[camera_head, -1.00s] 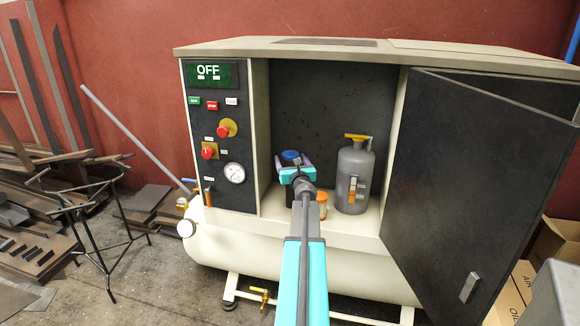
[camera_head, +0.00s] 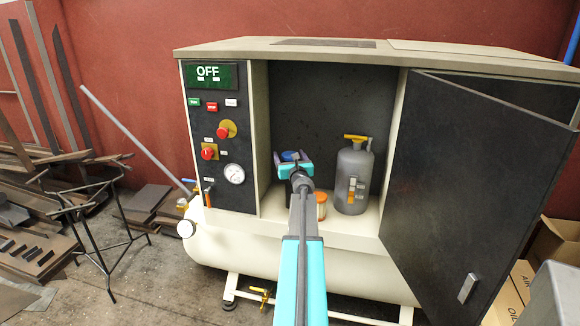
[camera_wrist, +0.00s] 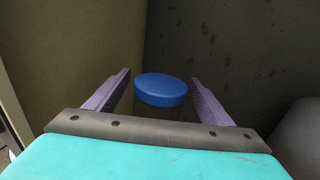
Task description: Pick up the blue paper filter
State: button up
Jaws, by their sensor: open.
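The blue paper filter (camera_wrist: 161,88) shows its round blue top in the wrist view, between the two purple fingers of my open gripper (camera_wrist: 160,95). The fingers stand apart from it on both sides. In the head view the filter's blue top (camera_head: 289,156) shows inside the open cabinet, just beyond and between the fingers of my gripper (camera_head: 293,160). The lower part of the filter is hidden by my gripper and arm.
A grey tank with a yellow handle (camera_head: 353,180) stands to the right in the cabinet. An orange-and-white jar (camera_head: 321,205) stands near my arm. The open black door (camera_head: 470,180) is at the right; the control panel (camera_head: 218,140) is at the left.

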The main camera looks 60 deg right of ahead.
jog(key=shift+x, duration=1.25)
jog(key=c, duration=1.2)
jog(key=shift+r, duration=0.15)
jog(key=s+a+r, duration=0.2)
jog(key=s+a, duration=0.1)
jog(key=s, duration=0.4)
jog(key=s+a+r, duration=0.2)
jog(key=s+a, duration=0.2)
jog(key=s, duration=0.3)
jog(key=shift+s+r, duration=0.25)
jog(key=shift+r, duration=0.15)
